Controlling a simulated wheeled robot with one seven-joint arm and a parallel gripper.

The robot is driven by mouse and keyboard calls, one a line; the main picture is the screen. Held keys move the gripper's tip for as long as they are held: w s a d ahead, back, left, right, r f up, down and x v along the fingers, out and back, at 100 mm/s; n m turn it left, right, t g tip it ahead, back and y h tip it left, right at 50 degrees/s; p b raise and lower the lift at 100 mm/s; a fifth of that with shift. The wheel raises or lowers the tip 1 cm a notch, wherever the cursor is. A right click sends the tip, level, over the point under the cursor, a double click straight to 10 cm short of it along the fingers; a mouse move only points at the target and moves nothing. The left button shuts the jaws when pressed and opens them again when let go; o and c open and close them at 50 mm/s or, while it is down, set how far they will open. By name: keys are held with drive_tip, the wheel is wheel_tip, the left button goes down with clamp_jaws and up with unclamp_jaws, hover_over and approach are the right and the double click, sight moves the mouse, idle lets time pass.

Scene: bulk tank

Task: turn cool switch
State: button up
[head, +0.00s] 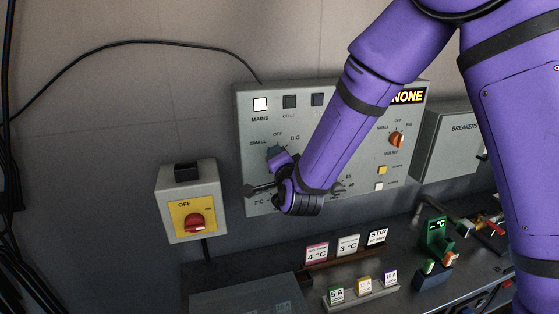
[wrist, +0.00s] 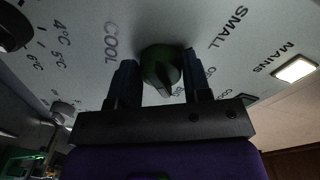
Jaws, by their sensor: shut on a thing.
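The cool switch is a dark green rotary knob (wrist: 160,65) on the grey control panel, beside the word COOL in the wrist view. Its narrow ridge points toward the bottom of that picture; lettering there is partly hidden, so its exact setting cannot be told. My gripper (wrist: 162,80) has one dark finger on each side of the knob and is shut on it. In the head view my gripper (head: 275,154) is at the panel's left dial, marked SMALL, OFF and BIG, and mostly covers the knob.
The control panel (head: 345,100) has a lit MAINS lamp (head: 260,104) and an orange-red knob (head: 397,139) at right. A yellow switch box with a red knob (head: 194,223) is at left. A breaker box (head: 452,150) is at right. Small label cards (head: 316,253) stand below.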

idle(0.3)
drive_tip(key=o, duration=0.9)
drive_tip(key=shift+s, duration=0.1)
drive_tip(key=v, duration=1)
drive_tip(key=shift+s+d, duration=0.1)
drive_tip(key=shift+s, duration=0.25)
